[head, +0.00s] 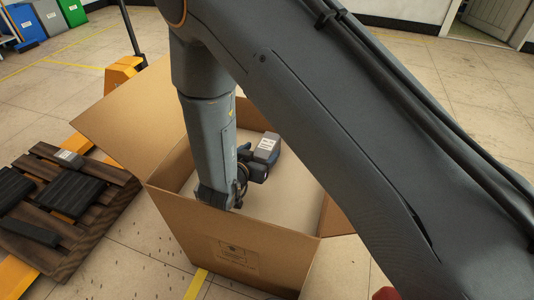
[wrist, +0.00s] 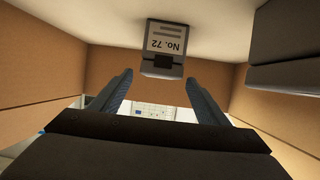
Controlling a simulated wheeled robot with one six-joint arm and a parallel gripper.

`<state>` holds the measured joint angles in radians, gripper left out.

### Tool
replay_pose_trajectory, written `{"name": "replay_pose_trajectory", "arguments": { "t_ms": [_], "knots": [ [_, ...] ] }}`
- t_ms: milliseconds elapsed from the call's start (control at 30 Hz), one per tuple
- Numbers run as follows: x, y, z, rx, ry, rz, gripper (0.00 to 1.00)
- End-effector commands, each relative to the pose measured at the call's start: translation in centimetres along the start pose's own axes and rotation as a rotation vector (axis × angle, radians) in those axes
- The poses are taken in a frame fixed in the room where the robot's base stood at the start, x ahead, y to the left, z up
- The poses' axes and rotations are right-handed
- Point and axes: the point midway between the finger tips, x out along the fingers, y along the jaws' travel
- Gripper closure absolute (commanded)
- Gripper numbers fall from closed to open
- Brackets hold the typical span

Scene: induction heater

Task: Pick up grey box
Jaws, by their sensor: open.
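The grey box (wrist: 163,62), with a white label reading "No. 72", lies on the floor of a large open cardboard box (head: 240,245). In the head view the grey box (head: 266,150) shows beside my gripper (head: 257,162), partly hidden by it. In the wrist view my gripper (wrist: 160,92) is open, with its two blue fingers spread apart. The grey box appears beyond the fingertips, roughly centred between them. Nothing is held. Whether the fingers touch the box cannot be told.
The cardboard walls (wrist: 55,62) stand close around my gripper. A dark block (wrist: 285,40) shows at the right of the wrist view; I cannot tell what it is.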

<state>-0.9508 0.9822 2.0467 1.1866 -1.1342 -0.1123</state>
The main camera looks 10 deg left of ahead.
Motion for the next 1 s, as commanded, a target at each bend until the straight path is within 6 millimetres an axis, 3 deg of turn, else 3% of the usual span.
{"name": "replay_pose_trajectory", "arguments": {
  "t_ms": [333, 700, 1000],
  "knots": [
    [5.2, 0.2, 0.1, 0.001, -0.001, 0.003, 0.31],
    [6.0, 0.1, 0.0, 0.0, -0.001, 0.001, 0.31],
    [5.9, 0.1, 0.0, 0.0, -0.001, 0.001, 0.82]
  ]
}}
